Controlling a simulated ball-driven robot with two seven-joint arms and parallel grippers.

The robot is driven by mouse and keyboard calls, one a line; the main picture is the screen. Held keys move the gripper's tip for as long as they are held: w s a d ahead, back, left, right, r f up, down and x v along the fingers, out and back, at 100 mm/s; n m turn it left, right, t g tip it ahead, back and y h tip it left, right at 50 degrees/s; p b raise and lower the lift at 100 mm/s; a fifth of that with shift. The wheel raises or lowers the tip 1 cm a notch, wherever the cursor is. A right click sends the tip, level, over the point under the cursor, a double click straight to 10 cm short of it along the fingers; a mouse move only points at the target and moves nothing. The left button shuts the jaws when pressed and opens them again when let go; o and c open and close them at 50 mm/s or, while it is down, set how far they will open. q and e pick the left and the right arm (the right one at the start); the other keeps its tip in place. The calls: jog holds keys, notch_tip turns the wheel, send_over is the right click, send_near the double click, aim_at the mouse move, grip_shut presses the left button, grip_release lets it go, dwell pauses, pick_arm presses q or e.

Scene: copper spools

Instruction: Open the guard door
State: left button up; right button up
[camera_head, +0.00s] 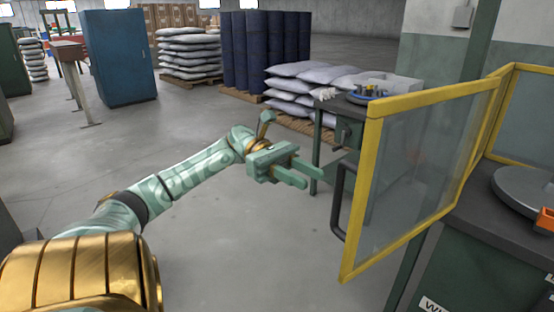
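The guard door (425,165) is a clear panel in a yellow frame at the right. It stands out at an angle from the yellow-framed guard behind it. A dark bar handle (338,205) is on its near left edge. My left gripper (314,180) is pale green, left of the handle and a little above its middle. Its two fingers point right, with a gap between them and nothing in it. It looks apart from the handle and door. My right gripper is not in view.
A dark bench (490,255) with a round grey plate (525,188) stands behind the door at right. A green post rises there. A small work table (345,110) and stacked sacks (300,85) stand farther back. The floor left of the door is clear.

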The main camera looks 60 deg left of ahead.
pick_arm(q)
jog(key=v, duration=0.8)
